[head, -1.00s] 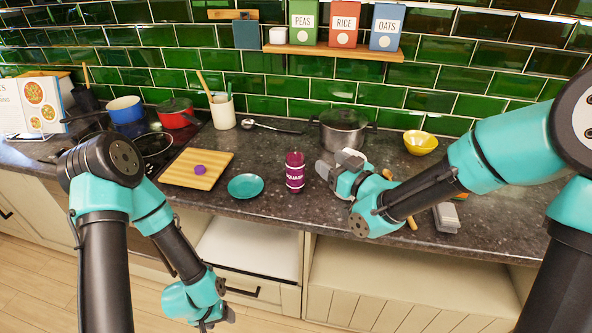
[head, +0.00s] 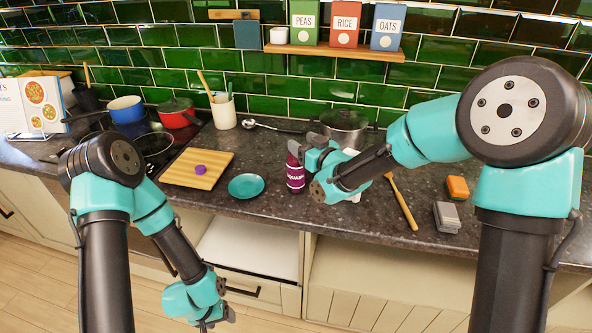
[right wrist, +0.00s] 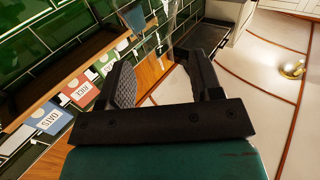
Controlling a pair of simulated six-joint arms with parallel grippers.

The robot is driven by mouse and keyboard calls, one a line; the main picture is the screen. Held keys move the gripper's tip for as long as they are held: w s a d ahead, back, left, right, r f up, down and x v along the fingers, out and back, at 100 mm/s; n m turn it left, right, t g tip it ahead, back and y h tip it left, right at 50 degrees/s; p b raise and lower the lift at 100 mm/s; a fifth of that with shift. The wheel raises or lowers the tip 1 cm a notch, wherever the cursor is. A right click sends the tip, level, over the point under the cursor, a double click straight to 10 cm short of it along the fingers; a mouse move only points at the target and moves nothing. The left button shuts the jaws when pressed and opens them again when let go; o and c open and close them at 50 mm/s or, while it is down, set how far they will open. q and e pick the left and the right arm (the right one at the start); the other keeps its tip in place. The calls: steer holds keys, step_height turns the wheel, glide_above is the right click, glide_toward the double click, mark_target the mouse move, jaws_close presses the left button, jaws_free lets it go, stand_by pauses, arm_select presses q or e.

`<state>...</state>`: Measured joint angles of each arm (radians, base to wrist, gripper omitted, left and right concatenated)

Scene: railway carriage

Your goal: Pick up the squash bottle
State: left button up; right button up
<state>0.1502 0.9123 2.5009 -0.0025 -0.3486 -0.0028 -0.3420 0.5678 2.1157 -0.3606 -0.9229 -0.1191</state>
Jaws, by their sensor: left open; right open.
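The squash bottle (head: 295,174) stands upright on the dark worktop, purple with a white label band. My right gripper (head: 303,146) is open at the bottle's upper part, just right of and above it in the head view. It covers part of the bottle's top, and I cannot tell whether it touches. The right wrist view shows the open, empty-looking jaws (right wrist: 160,82); I cannot make out the bottle there. My left gripper (head: 218,322) is open and hangs low in front of the cupboards, away from the bottle.
Left of the bottle are a teal plate (head: 246,186) and a wooden board (head: 180,175) with a small purple object (head: 200,169). A steel pot (head: 345,122) stands behind.

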mark_target(293, 135)
steer(key=shift+x, duration=2.6)
steer(key=shift+r, duration=0.1)
steer(key=shift+c, duration=0.4)
jaws_close()
